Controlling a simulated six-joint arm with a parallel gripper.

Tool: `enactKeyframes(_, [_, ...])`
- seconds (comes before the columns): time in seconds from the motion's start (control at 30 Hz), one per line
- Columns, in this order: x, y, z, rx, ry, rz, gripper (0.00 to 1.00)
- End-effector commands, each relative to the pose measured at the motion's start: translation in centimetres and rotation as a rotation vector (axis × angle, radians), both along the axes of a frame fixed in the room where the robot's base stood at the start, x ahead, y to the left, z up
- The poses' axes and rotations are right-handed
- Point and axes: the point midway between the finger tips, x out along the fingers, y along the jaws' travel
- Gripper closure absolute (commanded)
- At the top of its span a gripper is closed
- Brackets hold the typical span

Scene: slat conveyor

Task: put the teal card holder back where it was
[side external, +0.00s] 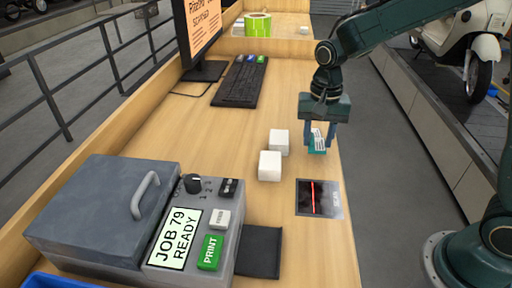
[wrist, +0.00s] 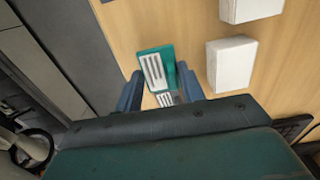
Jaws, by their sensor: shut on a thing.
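The teal card holder (side external: 317,149) is between the fingers of my gripper (side external: 320,139), near the right edge of the wooden counter. My gripper points down and is shut on it. In the wrist view the holder (wrist: 157,67) shows a teal edge and a white face with grey stripes, between the two blue fingers of my gripper (wrist: 165,92). Its lower part is hidden by my gripper there. I cannot tell whether the holder touches the counter.
Two white blocks (side external: 270,165) (side external: 279,141) stand left of the holder. A dark scanner plate (side external: 318,199) with a red line lies nearer the camera. A grey printer (side external: 115,210), a keyboard (side external: 240,82) and a monitor (side external: 197,30) occupy the left side. Bare counter (side external: 225,135) lies between.

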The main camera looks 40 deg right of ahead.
Motion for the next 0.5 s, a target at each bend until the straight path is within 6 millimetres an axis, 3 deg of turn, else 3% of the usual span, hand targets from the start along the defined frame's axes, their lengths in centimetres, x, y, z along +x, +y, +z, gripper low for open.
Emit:
enactKeyframes(0.2, [0.0,0.0,-2.3,0.000,0.001,0.000,0.83])
enactKeyframes(0.5, [0.0,0.0,-2.6,0.000,0.000,0.000,0.83])
